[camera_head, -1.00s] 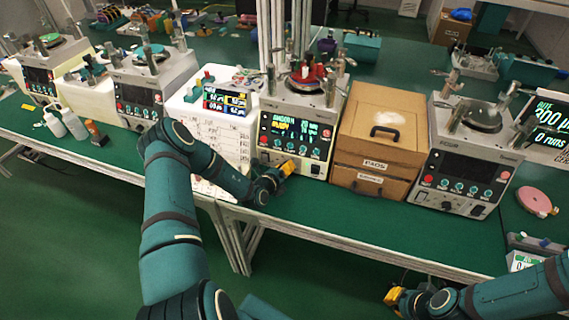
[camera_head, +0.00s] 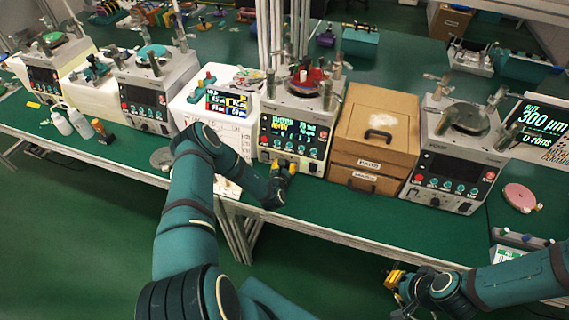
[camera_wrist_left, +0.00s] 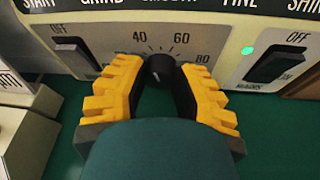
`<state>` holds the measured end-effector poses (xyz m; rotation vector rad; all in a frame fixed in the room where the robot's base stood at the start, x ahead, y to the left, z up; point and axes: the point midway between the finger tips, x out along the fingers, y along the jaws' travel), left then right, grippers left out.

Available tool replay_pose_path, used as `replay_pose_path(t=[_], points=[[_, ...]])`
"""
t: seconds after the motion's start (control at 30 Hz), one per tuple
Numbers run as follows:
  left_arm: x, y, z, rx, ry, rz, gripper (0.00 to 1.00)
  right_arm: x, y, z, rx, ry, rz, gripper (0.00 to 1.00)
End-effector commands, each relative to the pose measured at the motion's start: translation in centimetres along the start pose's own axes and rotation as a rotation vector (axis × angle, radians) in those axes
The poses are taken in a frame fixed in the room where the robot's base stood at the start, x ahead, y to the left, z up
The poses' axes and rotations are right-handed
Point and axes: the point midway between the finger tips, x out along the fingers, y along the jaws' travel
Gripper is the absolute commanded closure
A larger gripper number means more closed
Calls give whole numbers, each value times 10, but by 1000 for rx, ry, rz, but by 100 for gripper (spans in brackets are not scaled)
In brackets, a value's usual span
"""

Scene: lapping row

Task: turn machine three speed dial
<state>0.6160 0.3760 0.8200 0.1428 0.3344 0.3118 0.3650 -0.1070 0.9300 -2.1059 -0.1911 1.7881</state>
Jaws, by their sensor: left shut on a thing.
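The machine (camera_head: 262,148), third from the left, stands on the green bench with a lit screen and a row of buttons. Its black speed dial (camera_wrist_left: 158,68) shows in the left wrist view, with a printed scale reading 40, 60 and 80 around it. My left gripper (camera_head: 285,166) is at the lower front panel, its yellow fingers shut on the dial from both sides. In the head view the fingers hide the dial. My right gripper (camera_head: 394,280) is low in front of the bench, away from the machine; its finger gap is unclear.
A rocker switch (camera_wrist_left: 70,54) lies left of the dial, and another (camera_wrist_left: 275,63) lies right beside a green light. A brown drawer box (camera_head: 376,130) stands right of the machine, then another machine (camera_head: 455,160). White bottles (camera_head: 70,118) stand at left.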

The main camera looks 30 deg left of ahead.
Motion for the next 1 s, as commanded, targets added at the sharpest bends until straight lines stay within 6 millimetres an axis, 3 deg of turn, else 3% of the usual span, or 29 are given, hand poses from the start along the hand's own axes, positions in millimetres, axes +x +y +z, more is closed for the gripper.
replay_pose_path(t=[1.0], points=[[2, -5, 1, 918, -55, 302, 100, -3, -1, 0, -1, -1, 0, 100]])
